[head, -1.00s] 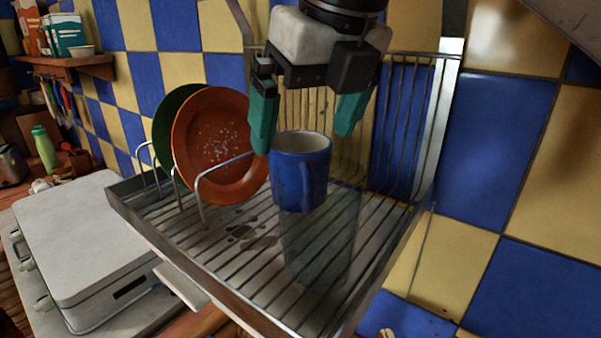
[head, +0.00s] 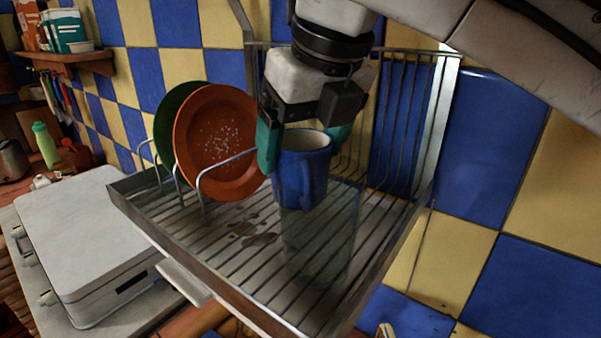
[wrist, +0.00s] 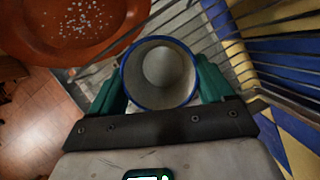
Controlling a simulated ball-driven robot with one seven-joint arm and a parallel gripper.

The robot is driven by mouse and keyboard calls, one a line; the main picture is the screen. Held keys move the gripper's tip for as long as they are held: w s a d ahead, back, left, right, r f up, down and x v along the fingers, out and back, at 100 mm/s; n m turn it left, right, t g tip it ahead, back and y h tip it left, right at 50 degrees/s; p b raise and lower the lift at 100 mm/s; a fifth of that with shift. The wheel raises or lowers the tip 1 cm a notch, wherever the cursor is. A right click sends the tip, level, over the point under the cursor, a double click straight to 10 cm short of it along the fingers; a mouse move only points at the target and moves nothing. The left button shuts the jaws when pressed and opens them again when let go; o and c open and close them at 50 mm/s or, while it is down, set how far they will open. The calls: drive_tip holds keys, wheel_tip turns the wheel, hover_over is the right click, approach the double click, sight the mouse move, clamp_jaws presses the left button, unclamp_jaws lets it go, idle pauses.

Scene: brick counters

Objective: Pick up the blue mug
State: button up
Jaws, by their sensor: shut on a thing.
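The blue mug (head: 302,172) stands upright in the dish rack, its pale inside facing up. In the wrist view the mug (wrist: 160,72) shows from above, with its rim between the two green fingers. My gripper (head: 303,146) has come down from above and is shut on the mug, one finger on each side. The wrist view shows my gripper (wrist: 160,88) with its fingers against the mug's sides. A clear glass (head: 320,240) stands in front of the mug and partly covers its lower part.
The metal dish rack (head: 225,270) has wire bars at the back and right. An orange plate (head: 215,140) and a green plate (head: 165,125) stand just left of the mug. A white case-like box (head: 85,240) lies at the lower left. A tiled wall is behind.

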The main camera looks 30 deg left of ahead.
drive_tip(key=shift+c, duration=1.2)
drive_tip(key=shift+r, duration=0.1)
